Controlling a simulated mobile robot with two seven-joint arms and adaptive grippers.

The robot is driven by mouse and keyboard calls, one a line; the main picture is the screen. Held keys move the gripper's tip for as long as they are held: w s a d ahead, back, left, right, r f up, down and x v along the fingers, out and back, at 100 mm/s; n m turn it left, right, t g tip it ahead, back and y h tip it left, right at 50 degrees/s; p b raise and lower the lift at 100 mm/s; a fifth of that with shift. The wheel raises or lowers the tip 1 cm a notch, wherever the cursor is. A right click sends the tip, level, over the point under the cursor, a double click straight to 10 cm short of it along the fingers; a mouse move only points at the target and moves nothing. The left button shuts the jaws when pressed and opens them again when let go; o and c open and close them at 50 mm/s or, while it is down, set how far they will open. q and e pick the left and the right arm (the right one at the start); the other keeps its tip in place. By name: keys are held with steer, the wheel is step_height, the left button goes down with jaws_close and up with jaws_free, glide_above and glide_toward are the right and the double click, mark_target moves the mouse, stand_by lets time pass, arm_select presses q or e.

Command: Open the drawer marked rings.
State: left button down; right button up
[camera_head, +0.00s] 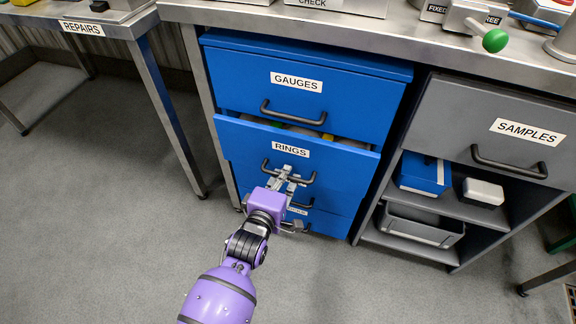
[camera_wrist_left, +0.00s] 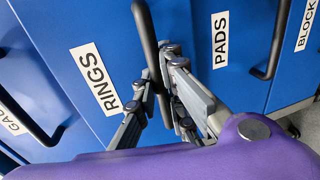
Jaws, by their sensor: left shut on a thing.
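The blue drawer marked RINGS (camera_head: 241,149) is in the middle of the head view, pulled out a little; a narrow gap along its top edge shows some contents, too small to make out. Its dark bar handle (camera_head: 309,181) is also in the left wrist view (camera_wrist_left: 145,28), beside the RINGS label (camera_wrist_left: 96,78). My left gripper (camera_head: 287,173) is shut on this handle, its fingers (camera_wrist_left: 163,72) on either side of the bar. My purple wrist hides part of the drawers below. My right gripper is in neither view.
The drawer marked GAUGES (camera_head: 297,83) above is shut. A drawer marked PADS (camera_wrist_left: 220,38) and one marked BLOCK (camera_wrist_left: 304,25) lie below. The grey SAMPLES drawer (camera_head: 528,131) and open shelves stand to the right. The floor (camera_head: 110,220) at left is clear.

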arm_select(q)
steer(key=f+p+v, duration=0.2)
steer(key=p+v, duration=0.1)
steer(key=v, duration=0.6)
steer(key=f+p+v, duration=0.2)
steer(key=p+v, duration=0.1)
steer(key=v, duration=0.6)
steer(key=s+f+p+v, duration=0.1)
steer(key=f+p+v, duration=0.1)
steer(key=v, duration=0.7)
steer(key=shift+s+a+p, duration=0.3)
steer(key=shift+s+p, duration=0.15)
steer(key=shift+p, duration=0.35)
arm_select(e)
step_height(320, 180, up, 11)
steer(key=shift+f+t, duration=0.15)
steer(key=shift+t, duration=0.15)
arm_select(q)
steer(key=shift+r, duration=0.15)
steer(key=c, duration=1.8)
jaws_free()
